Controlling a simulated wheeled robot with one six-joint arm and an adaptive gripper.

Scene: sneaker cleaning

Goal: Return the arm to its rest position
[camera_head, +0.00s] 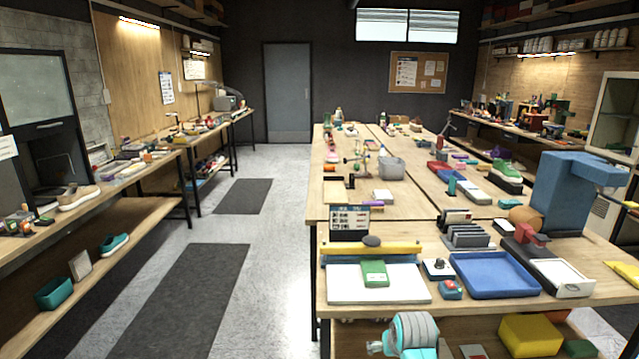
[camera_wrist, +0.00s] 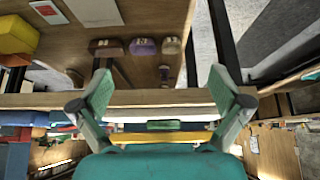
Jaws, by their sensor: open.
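My gripper (camera_wrist: 161,92) is open in the wrist view, its two green-grey fingers spread wide with nothing between them. A wooden table edge (camera_wrist: 160,98) crosses the wrist view behind the fingers. In the head view, a teal and grey part of my arm (camera_head: 412,332) shows at the bottom, in front of the near table (camera_head: 480,312) and below its top. The fingers cannot be made out clearly there.
A blue tray (camera_head: 496,276), a white board with a green block (camera_head: 374,273) and a blue machine (camera_head: 575,195) stand on the near table. Its lower shelf holds a yellow box (camera_head: 530,335). The aisle floor (camera_head: 275,240) at left is clear.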

